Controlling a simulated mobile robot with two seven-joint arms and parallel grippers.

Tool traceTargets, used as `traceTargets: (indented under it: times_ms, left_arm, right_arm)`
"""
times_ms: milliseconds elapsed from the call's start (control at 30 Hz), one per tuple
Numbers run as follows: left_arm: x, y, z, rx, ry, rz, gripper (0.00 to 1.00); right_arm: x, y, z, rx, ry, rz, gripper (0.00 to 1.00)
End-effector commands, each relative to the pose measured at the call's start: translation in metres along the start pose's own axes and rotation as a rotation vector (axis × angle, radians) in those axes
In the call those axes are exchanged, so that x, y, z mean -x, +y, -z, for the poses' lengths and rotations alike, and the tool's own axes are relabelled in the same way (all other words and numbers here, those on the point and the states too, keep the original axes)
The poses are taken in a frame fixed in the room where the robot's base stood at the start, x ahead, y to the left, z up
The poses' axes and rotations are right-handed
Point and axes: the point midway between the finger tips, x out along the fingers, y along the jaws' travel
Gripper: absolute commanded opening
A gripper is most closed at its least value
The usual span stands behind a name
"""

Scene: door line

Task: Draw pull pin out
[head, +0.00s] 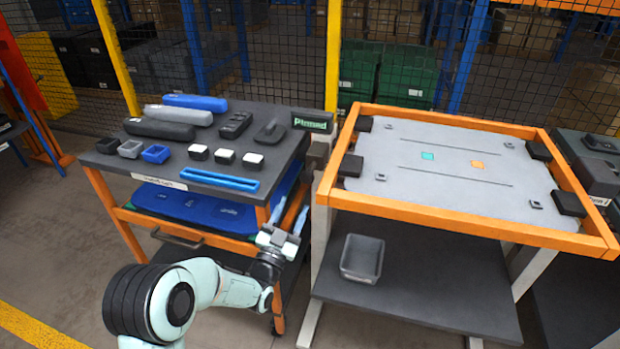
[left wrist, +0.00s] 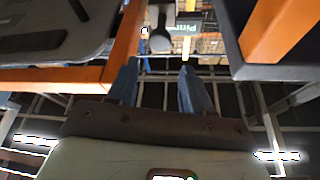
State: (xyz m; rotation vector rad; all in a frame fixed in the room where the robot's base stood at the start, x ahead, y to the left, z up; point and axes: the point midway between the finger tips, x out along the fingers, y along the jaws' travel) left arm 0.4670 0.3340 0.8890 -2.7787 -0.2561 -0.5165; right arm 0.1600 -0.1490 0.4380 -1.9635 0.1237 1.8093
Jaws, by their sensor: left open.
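A grey rounded knob on a short stem (left wrist: 160,42), which looks like the pull pin, shows at the top middle of the left wrist view, in front of a dark sign. In the head view a small grey fitting (head: 319,149) stands in the gap between the two tables, below the sign; I cannot tell the pin apart on it. My left gripper (head: 290,211) is open and empty, its blue fingers pointing toward that gap. Its fingers also show in the left wrist view (left wrist: 157,80), apart from the knob. My right gripper is not in view.
The dark-topped cart (head: 110,158) at left holds blocks and small bins. The orange-framed table (head: 455,228) at right has a grey board; a grey bin (head: 362,257) sits on its lower shelf. The dark sign (head: 312,122) is behind the gap. Mesh fencing stands behind.

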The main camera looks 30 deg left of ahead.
Motion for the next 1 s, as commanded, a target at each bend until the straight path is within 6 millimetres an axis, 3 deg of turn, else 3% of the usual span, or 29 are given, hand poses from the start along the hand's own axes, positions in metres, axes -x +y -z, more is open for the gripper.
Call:
traceTargets:
  times_ms: [200, 400, 600, 933, 1000]
  left_arm:
    - [-0.049, 0.001, -0.001, 0.002, 0.0, 0.0, 0.5]
    - [-0.08, 0.001, -0.002, 0.001, -0.002, -0.001, 0.5]
    - [-0.096, 0.001, -0.002, 0.002, -0.004, -0.001, 0.5]
    - [-0.098, 0.001, -0.002, 0.002, -0.005, -0.001, 0.5]
    - [-0.098, 0.001, -0.002, 0.002, -0.005, -0.001, 0.27]
  right_arm:
    - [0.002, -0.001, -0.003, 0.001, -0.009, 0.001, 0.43]
    - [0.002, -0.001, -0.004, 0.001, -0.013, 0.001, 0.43]
    - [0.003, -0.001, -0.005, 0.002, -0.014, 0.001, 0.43]
    - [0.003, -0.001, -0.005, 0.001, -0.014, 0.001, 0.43]
    - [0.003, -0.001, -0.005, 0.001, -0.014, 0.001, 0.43]
